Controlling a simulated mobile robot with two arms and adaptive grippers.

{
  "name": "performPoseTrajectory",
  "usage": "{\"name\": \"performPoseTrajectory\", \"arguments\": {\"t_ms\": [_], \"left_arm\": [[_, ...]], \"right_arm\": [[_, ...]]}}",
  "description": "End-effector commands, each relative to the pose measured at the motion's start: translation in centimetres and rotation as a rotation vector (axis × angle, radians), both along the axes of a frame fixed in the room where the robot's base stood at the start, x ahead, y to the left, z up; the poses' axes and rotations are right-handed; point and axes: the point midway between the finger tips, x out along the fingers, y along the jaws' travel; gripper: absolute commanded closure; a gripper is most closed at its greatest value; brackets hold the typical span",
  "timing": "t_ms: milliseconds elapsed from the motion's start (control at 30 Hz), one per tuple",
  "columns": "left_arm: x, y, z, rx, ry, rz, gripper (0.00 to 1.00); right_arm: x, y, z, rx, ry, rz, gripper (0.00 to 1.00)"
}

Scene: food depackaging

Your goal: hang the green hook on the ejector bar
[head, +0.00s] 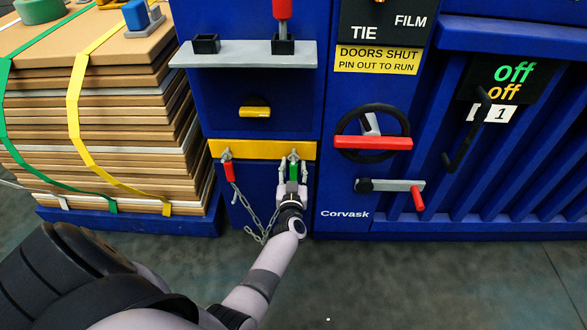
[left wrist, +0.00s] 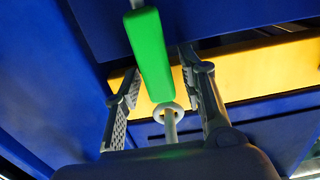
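The green hook (head: 293,170) is at the right end of the yellow bar (head: 262,150), which I take for the ejector bar. Its grey metal top is at the bar and its green grip points down. In the left wrist view, the green grip (left wrist: 151,55) runs between the fingers, with a pale ring and rod by its end. My left gripper (head: 292,188) is just below the bar, around the green grip. Its fingers (left wrist: 162,105) are apart, with gaps on both sides of the grip. Whether the hook is fully seated on the bar is hard to tell. My right gripper is out of view.
A red-handled hook (head: 229,171) hangs at the bar's left end. A chain (head: 258,218) droops below the bar, close to my left gripper. A strapped cardboard stack (head: 100,120) stands left. A grey shelf (head: 245,54) and yellow handle (head: 255,112) are above; open floor lies in front.

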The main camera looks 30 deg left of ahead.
Motion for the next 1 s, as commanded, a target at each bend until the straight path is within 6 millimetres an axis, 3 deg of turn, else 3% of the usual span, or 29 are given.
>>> {"name": "performPoseTrajectory", "arguments": {"t_ms": [467, 633, 767, 967, 1000], "left_arm": [[-0.1, -0.1, 0.5, -0.001, -0.001, 0.0, 0.56], [-2.3, -1.4, 0.6, -0.001, 0.003, -0.001, 0.56], [-4.2, -2.6, 2.4, -0.002, 0.003, 0.0, 0.56], [-7.7, -4.7, 1.6, -0.002, 0.003, -0.001, 0.56], [-7.8, -4.7, 1.2, 0.0, -0.001, 0.0, 0.56]], "right_arm": [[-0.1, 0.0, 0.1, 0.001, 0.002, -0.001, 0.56], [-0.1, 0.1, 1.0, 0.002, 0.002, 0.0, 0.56], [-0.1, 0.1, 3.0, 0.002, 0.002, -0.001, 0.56], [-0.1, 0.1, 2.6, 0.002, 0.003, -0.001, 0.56], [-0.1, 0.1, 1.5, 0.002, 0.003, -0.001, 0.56]]}}
